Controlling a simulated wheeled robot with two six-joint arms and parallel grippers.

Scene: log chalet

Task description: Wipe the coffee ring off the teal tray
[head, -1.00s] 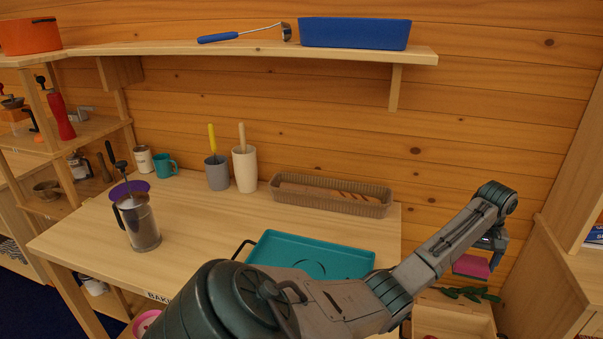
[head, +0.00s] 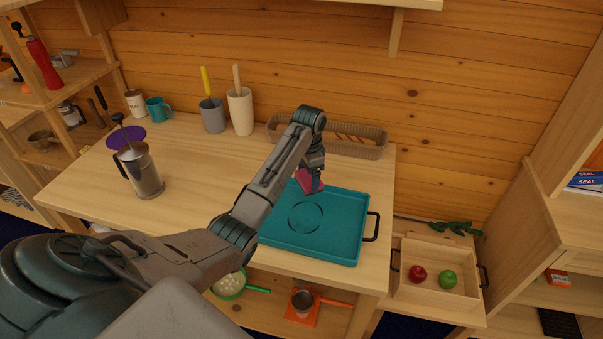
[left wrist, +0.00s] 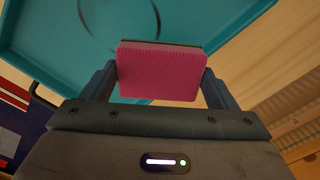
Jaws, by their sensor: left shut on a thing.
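The teal tray (head: 345,230) lies on the wooden table, with black handles at its sides. A dark coffee ring (head: 306,217) shows on its floor, left of the middle. In the left wrist view, part of the ring (left wrist: 157,20) shows beyond the sponge on the tray (left wrist: 205,15). My left gripper (head: 314,188) is shut on a pink sponge (head: 304,180), which is held over the back part of the tray. The sponge (left wrist: 160,72) sits between both fingers in the left wrist view. I cannot tell whether it touches the tray. My right gripper is not in view.
A wicker basket with bread (head: 372,150) stands behind the tray. A French press (head: 140,170), teal mug (head: 158,108), grey cup (head: 213,118) and cream cup (head: 240,112) stand to the left. A wooden crate (head: 437,300) with a red and a green apple is at right.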

